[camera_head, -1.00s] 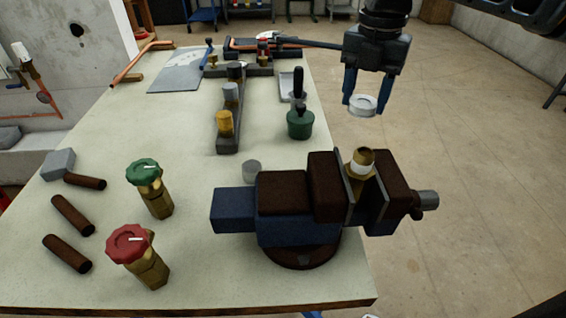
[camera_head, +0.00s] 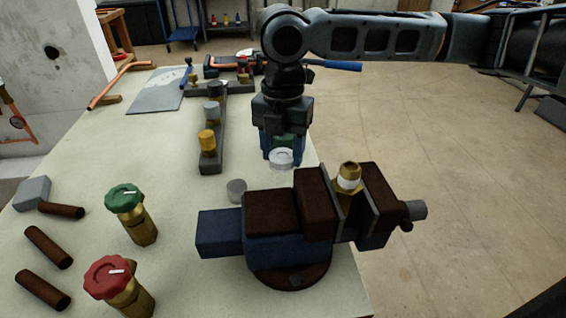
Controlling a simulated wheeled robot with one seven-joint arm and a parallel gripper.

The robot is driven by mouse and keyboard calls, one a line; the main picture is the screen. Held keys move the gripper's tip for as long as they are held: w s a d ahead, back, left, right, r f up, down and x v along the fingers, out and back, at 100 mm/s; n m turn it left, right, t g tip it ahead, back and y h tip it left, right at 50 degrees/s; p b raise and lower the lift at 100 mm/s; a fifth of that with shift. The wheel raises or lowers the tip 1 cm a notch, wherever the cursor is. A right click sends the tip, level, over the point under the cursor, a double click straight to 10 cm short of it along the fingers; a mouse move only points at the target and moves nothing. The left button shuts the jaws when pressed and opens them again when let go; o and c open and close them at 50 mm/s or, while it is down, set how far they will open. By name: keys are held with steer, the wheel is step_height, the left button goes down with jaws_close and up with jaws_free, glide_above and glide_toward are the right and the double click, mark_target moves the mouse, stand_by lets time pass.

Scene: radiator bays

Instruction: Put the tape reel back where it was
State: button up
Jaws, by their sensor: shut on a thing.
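The tape reel (camera_head: 281,160) is a small white ring with a pale centre. My gripper (camera_head: 281,151) points down, and its blue fingers are shut on the reel, one on each side. The reel is over the right part of the bench, just behind the vise; I cannot tell whether it touches the bench top. A brass fitting (camera_head: 349,170) with a white band around it stands upright in the vise jaws. My gripper and the reel hide most of the green pot (camera_head: 285,141) behind them.
The blue and brown vise (camera_head: 270,245) fills the bench's front right. A small grey cylinder (camera_head: 236,190) stands behind it. A grey rack (camera_head: 210,158) with several fittings is left of my gripper. Green-knobbed (camera_head: 124,198) and red-knobbed (camera_head: 108,277) valves stand front left.

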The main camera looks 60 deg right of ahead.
mark_target(283, 155)
steer(key=shift+f, duration=1.9)
steer(key=shift+f, duration=0.15)
steer(key=o, duration=0.8)
step_height(283, 155, up, 12)
steer(key=shift+r+p, duration=0.2)
steer(key=shift+p, duration=0.1)
